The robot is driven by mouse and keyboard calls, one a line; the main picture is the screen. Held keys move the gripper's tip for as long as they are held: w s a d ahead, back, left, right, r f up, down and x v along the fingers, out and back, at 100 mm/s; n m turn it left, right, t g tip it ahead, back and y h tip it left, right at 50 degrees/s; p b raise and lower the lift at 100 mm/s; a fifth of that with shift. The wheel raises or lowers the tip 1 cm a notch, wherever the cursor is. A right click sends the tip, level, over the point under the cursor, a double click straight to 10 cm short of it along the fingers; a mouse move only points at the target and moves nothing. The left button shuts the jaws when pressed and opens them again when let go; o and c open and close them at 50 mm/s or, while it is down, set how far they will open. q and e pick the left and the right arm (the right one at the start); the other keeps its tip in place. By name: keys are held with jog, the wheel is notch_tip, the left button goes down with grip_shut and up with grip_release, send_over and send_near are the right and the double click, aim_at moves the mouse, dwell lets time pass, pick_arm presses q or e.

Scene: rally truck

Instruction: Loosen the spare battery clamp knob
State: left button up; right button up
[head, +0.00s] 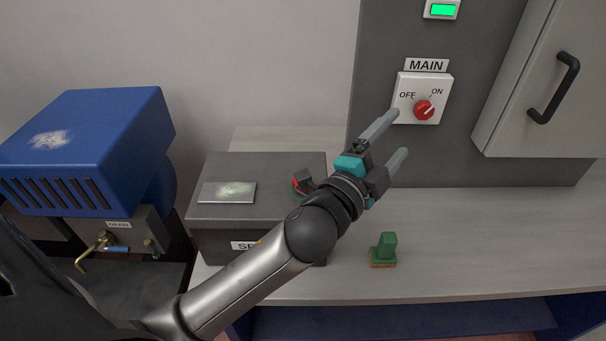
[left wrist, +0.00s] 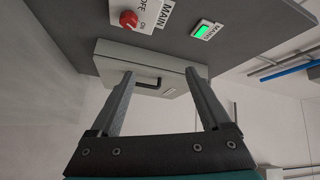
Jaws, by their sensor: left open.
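The spare battery (head: 222,218) is a dark grey box on the bench, with a label partly covered by my left arm and a pale plate on its lid. A small red and black part (head: 297,183) sits on its top right; I cannot tell whether it is the clamp knob. My arm hides the battery's front right. My left gripper (head: 400,133) is open and empty, beyond the battery to the right, its fingers pointing towards the MAIN switch panel. In the left wrist view the open fingers (left wrist: 160,76) have nothing between them up close. My right gripper is not in view.
The red MAIN switch (head: 424,110) is near the fingertips in the picture. A grey cabinet with a black handle (head: 553,88) hangs at right. A green block-shaped tool (head: 387,248) lies on the bench (head: 500,235), otherwise clear there. A blue machine (head: 90,140) stands at left.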

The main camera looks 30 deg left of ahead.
pick_arm(q)
jog(key=s+d+r+m+g+h, duration=0.2)
jog(key=d+r+m+g+h, duration=0.45)
jog(key=m, duration=0.85)
jog(key=s+d+r+m+g+h, duration=0.25)
jog(key=d+m+g+h, duration=0.25)
jog(key=d+m+h, duration=0.65)
jog(key=w+a+f+m+g+y, duration=0.2)
jog(key=a+f+m+g+y, duration=0.5)
jog(key=a+f+m+y, duration=0.5)
jog(key=a+r+m+y, duration=0.2)
jog(key=a+y, duration=0.3)
jog(key=a, duration=0.6)
jog(key=a+r+m+y, duration=0.2)
jog(key=a+y, duration=0.2)
jog(key=a, duration=0.7)
jog(key=shift+n+g, duration=0.25)
jog(key=shift+g, duration=0.1)
notch_tip(320, 180, down, 15)
jog(key=shift+w+d+p, duration=0.1)
jog(key=shift+p, duration=0.3)
